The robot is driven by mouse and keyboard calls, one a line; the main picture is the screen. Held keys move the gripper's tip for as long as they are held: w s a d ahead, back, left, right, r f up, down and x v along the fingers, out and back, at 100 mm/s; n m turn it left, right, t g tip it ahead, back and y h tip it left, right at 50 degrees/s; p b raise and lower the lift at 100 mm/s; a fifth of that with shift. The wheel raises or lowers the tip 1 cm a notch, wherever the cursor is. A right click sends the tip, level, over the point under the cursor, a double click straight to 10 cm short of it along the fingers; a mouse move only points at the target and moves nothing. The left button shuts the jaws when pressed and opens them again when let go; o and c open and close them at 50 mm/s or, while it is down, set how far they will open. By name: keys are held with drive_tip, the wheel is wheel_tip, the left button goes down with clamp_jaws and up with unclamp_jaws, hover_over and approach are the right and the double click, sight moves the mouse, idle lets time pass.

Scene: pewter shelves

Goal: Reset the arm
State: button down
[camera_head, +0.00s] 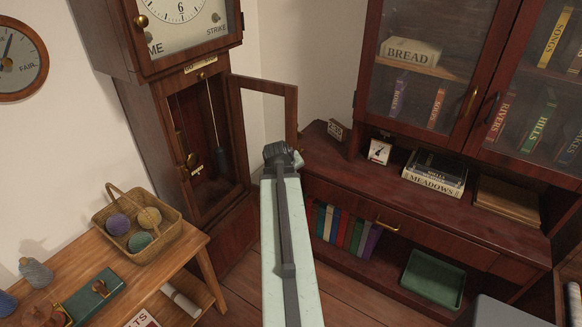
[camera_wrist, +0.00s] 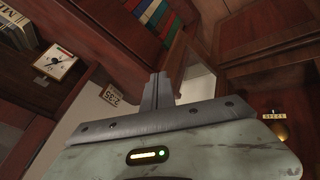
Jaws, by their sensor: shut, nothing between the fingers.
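My arm extends forward from the bottom middle of the head view, pale green with a dark strip. Its end (camera_head: 282,156) is held in the air in front of the clock case and the cabinet. In the wrist view my gripper (camera_wrist: 158,78) shows its two grey fingers together, with nothing between them. The fingers touch nothing that I can see. The tall clock (camera_head: 150,62) stands behind and to the left, its lower glass door (camera_head: 290,92) swung open near my arm's end. The wooden cabinet (camera_head: 445,205) stands to the right.
A wooden side table (camera_head: 150,283) at left holds a basket (camera_head: 166,241) with yarn balls. The cabinet ledge holds a small clock (camera_head: 379,151), stacked books (camera_head: 434,180) and a number card (camera_head: 335,129). A green tray (camera_head: 433,279) sits low at right. Bare floor shows around my arm.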

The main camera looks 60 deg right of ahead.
drive_tip(key=shift+s+a+r, duration=0.35)
drive_tip(key=shift+s+r, duration=0.1)
drive_tip(key=shift+r, duration=0.25)
drive_tip(key=w+a+r+n+t+p, duration=0.2)
drive_tip(key=w+a+r+n+p, duration=0.15)
drive_tip(key=w+a, duration=1)
drive_tip(key=w+a+r+n+y+p, duration=0.1)
drive_tip(key=w+a+y+p, duration=0.1)
drive_tip(key=w+a, duration=0.5)
drive_tip(key=w+a+r+n+y+p, duration=0.15)
drive_tip(key=w+a, duration=0.25)
drive_tip(key=a, duration=0.8)
drive_tip(key=a+n+y+p, duration=0.2)
drive_tip(key=a+p, duration=0.1)
drive_tip(key=a, duration=1)
drive_tip(key=s+a+m+g+y, duration=0.1)
drive_tip(key=s+a+g, duration=0.2)
drive_tip(key=s+a, duration=0.4)
drive_tip(key=a, duration=0.4)
drive_tip(key=shift+s+f+m+g+y, duration=0.15)
drive_tip(key=shift+f+m+g+y, duration=0.2)
drive_tip(key=shift+f+m+g, duration=0.05)
